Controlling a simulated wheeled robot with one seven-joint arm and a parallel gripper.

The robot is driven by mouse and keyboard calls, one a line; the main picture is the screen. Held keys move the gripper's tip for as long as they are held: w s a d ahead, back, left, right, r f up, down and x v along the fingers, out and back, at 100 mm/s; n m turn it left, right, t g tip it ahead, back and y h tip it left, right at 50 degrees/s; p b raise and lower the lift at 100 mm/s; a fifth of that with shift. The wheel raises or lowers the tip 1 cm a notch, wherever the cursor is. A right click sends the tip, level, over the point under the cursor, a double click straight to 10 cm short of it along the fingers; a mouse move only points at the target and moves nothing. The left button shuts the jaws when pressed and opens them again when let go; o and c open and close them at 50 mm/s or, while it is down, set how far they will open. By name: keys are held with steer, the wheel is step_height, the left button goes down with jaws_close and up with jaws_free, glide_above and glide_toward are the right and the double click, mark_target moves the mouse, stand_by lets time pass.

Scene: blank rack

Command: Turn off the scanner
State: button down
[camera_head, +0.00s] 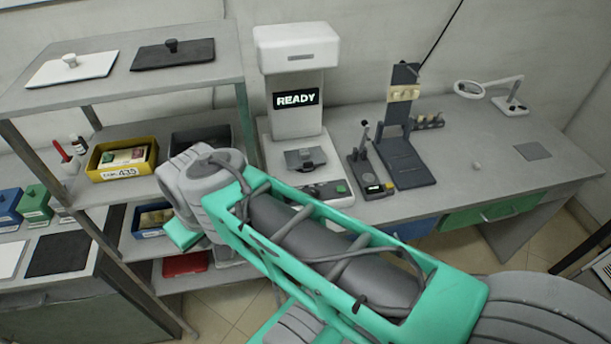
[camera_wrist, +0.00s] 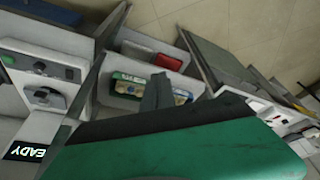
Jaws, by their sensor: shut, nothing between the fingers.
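The scanner (camera_head: 297,115) is a tall white device on the bench at the back centre. Its lit screen (camera_head: 296,98) reads READY, and a dark grey stage sits below. A green button (camera_head: 341,187) shows at its front panel. My arm passes in front of the panel's lower part. My gripper (camera_wrist: 158,90) is shut and empty, apart from the scanner, in front of the shelf rack.
A grey shelf rack (camera_head: 150,128) with a yellow bin (camera_head: 97,172) stands left of the scanner, close to my wrist. A small device with a lever (camera_head: 366,165), a dark stand (camera_head: 405,155) and a magnifier lamp (camera_head: 470,89) stand to its right. The bench's right part is mostly clear.

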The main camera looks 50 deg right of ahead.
steer(key=shift+w+d, duration=0.2)
steer(key=shift+d, duration=0.05)
steer(key=s+d+f+m+g, duration=0.1)
steer(key=d+f+m, duration=0.2)
steer(key=d, duration=0.8)
steer(key=s+d+f+m+g, duration=0.2)
steer(key=d+f+m, duration=0.15)
steer(key=d, duration=0.65)
steer(key=w+d+r+n+t+y, duration=0.1)
steer(key=w+d+r+n, duration=0.1)
steer(key=n, duration=0.6)
steer(key=w+d+r+n+y, duration=0.1)
steer(key=w+d+r+n, duration=0.2)
steer(key=d+n, duration=0.4)
steer(key=shift+w+r+n+t+b, duration=0.15)
steer(key=shift+r+n+t+b, duration=0.4)
steer(key=shift+n, duration=0.6)
